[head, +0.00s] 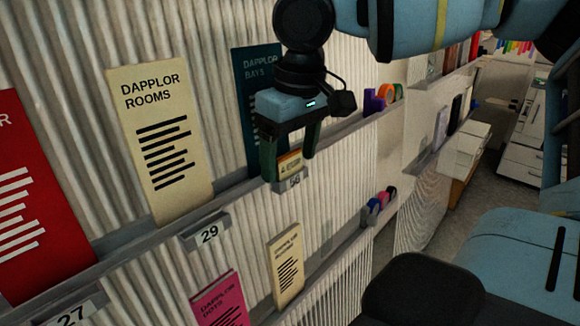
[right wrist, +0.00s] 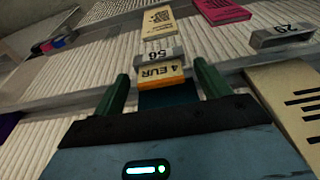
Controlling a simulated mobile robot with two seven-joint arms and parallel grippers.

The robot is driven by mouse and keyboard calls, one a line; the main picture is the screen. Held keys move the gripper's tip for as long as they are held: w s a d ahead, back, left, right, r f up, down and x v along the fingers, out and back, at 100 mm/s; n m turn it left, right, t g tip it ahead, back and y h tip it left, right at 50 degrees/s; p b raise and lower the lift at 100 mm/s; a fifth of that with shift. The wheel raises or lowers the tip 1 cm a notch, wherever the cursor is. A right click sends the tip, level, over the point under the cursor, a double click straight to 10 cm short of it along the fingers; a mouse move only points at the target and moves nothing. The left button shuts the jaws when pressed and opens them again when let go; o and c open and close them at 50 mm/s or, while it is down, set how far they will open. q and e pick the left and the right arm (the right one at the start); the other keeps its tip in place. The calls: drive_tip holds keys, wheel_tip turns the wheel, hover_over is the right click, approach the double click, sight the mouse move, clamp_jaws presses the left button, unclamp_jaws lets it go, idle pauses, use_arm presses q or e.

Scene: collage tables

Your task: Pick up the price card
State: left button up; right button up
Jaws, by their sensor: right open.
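The price card (head: 290,161) is a small yellow and orange card, standing at the shelf edge just above a grey number holder (head: 289,180). In the right wrist view the card (right wrist: 161,74) appears upside down and reads "4 EUR", beside its number holder (right wrist: 160,54). My right gripper (head: 289,160) is open, with its two green fingers to either side of the card. The right wrist view shows the gripper (right wrist: 161,76) with gaps between the fingers and the card. The dark teal "Dapplor Bays" booklet (head: 244,72) stands behind the gripper, partly hidden. My left gripper is not in view.
A cream "Dapplor Rooms" booklet (head: 160,140) and a red booklet (head: 28,200) stand on the same ledge. Below are a pink booklet (head: 219,300) and a smaller cream one (head: 286,265). Holder "29" (head: 207,233) juts from the ledge.

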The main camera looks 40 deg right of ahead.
sight(290, 154)
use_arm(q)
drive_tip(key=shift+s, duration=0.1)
use_arm(e)
drive_tip(key=c, duration=1)
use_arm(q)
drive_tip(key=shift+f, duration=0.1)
use_arm(e)
drive_tip(key=shift+r, duration=0.1)
